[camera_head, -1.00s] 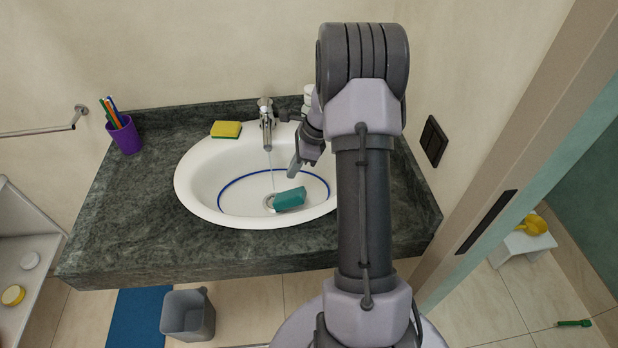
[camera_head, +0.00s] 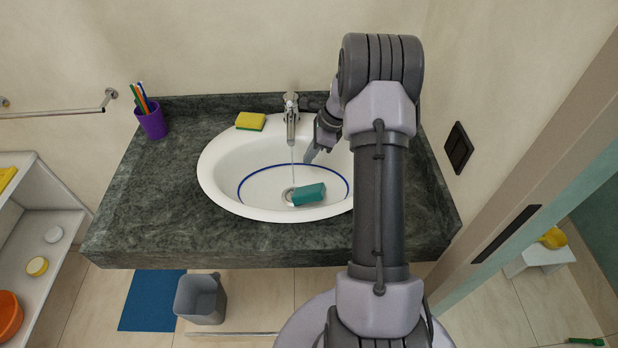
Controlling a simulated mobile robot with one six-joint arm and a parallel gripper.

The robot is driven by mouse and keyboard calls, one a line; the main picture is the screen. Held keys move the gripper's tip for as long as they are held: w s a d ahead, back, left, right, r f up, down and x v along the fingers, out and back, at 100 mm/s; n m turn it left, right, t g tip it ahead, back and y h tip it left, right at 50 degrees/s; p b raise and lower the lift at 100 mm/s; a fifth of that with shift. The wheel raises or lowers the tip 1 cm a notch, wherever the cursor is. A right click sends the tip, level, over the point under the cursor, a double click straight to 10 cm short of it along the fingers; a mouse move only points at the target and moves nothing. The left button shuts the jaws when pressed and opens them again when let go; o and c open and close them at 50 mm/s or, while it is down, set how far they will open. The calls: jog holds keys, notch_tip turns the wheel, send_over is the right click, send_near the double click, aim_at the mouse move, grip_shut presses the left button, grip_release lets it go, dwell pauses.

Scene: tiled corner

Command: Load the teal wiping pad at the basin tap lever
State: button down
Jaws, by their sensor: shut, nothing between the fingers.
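The teal wiping pad (camera_head: 309,194) lies in the white basin (camera_head: 225,190), next to the drain. The tap (camera_head: 291,118) stands at the back rim of the basin, and a thin stream of water runs from it down to the drain area. My gripper (camera_head: 310,156) is over the right part of the basin, to the right of the tap and above and behind the pad, apart from it. It is shut and empty. My arm hides the basin's right side and whatever stands behind it. The tap's lever is small and hard to make out.
A yellow and green sponge (camera_head: 251,121) lies left of the tap. A purple cup (camera_head: 152,121) with several brushes stands at the counter's back left. The dark stone counter (camera_head: 150,215) is clear at its left. A grey bin (camera_head: 201,299) stands on the floor below.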

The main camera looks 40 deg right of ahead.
jog(key=shift+s+d, duration=0.25)
jog(key=shift+s, duration=0.2)
jog(key=shift+w+a, duration=0.3)
jog(key=shift+w, duration=0.2)
jog(key=shift+s+d, duration=0.3)
jog(key=shift+s, duration=0.25)
jog(key=shift+w, duration=0.1)
